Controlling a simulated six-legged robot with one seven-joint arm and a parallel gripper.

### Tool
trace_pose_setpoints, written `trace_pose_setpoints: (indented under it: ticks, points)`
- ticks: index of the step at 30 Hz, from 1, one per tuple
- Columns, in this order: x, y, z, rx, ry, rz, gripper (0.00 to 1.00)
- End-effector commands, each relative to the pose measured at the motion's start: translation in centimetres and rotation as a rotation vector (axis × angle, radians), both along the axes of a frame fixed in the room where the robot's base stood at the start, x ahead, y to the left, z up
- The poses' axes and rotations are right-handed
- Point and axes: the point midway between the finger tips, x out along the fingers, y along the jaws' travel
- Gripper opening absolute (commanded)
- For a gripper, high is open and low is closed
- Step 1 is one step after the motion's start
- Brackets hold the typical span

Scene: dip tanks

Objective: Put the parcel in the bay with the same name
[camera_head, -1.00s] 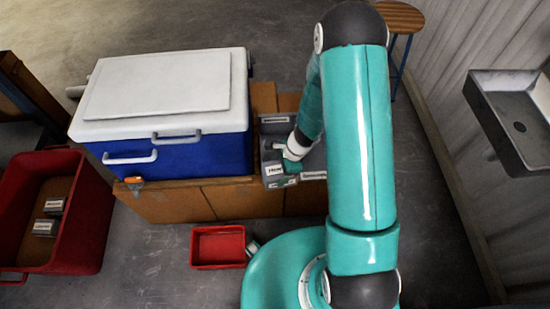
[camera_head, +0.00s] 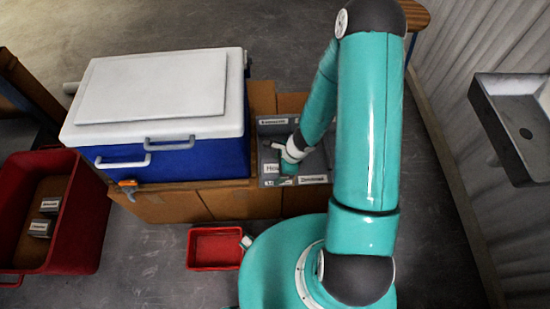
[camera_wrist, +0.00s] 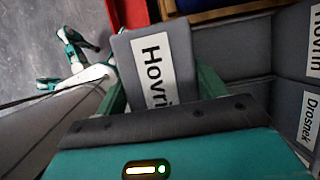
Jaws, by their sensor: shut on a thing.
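My gripper (camera_wrist: 163,80) is shut on a grey parcel (camera_wrist: 124,50) with a white label reading "Hovrin", partly cut off by my gripper. In the head view the parcel (camera_head: 271,167) shows beside my gripper (camera_head: 285,178), at the left front part of a grey tray of bays (camera_head: 318,161). Whether it is inside a bay or above it, I cannot tell. In the wrist view a bay label "Drosnek" (camera_wrist: 307,121) is at the right. Above it is a cut-off label (camera_wrist: 314,42) that seems to read "Hovrin". The arm hides part of the tray.
A blue cooler with a white lid (camera_head: 165,155) stands left of the tray on cardboard boxes (camera_head: 230,200). A red bin (camera_head: 88,235) with two labelled parcels (camera_head: 45,215) is far left. A small red tray (camera_head: 215,250) lies in front. A grey sink (camera_head: 515,125) is at right.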

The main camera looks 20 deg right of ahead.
Motion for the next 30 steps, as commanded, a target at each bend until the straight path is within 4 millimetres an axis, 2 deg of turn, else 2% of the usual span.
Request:
trace_pose_setpoints:
  ticks: [9,15,24,30]
  points:
    - [7.0,-1.2,-3.3,-0.001,-0.002,0.008,0.38]
    - [9.8,-1.8,-6.9,-0.001,0.0,0.005,0.38]
    - [11.8,-2.2,-9.1,0.0,0.0,0.006,0.38]
    - [11.8,-2.2,-11.8,0.0,0.0,0.004,0.38]
